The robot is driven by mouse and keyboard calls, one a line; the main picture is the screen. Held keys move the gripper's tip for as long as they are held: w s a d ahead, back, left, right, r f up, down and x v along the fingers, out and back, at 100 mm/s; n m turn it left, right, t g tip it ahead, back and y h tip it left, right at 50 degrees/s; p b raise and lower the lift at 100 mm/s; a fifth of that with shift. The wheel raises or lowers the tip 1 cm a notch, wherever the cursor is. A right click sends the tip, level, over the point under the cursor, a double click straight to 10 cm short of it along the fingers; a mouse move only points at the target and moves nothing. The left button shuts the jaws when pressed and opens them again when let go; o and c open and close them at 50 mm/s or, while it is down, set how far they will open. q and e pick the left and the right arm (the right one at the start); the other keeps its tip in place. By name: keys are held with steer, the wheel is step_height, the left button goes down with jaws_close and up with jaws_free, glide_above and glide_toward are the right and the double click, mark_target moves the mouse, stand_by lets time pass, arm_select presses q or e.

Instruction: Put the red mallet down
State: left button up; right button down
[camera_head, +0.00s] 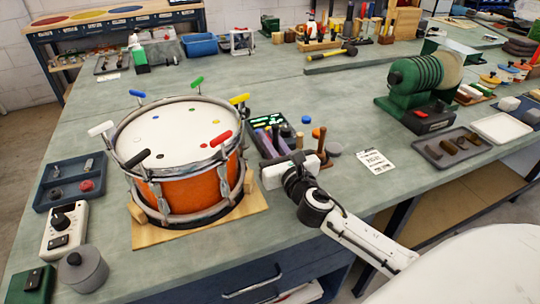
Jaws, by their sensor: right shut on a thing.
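My right gripper (286,163) is low at the near edge of a dark tray (252,145), just right of the drum. It is shut, with its fingers mostly hidden behind its white body. A reddish handle (277,139), which looks like the red mallet, runs from the tray area to the gripper. Its lower end is hidden, and I cannot tell whether it touches the tray floor. Purple and blue handled pieces lie beside it. My left gripper is not in view.
An orange drum (182,190) with coloured handles around its rim stands on a wooden board (150,236). An orange-brown upright handle (321,139) is close right of my gripper. A paper label (375,161) lies farther right.

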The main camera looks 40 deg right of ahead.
steer(key=shift+f+b, duration=0.7)
steer(key=shift+f, duration=1.15)
steer(key=shift+f, duration=0.2)
steer(key=c, duration=1.8)
jaws_free()
steer(key=shift+r, duration=0.1)
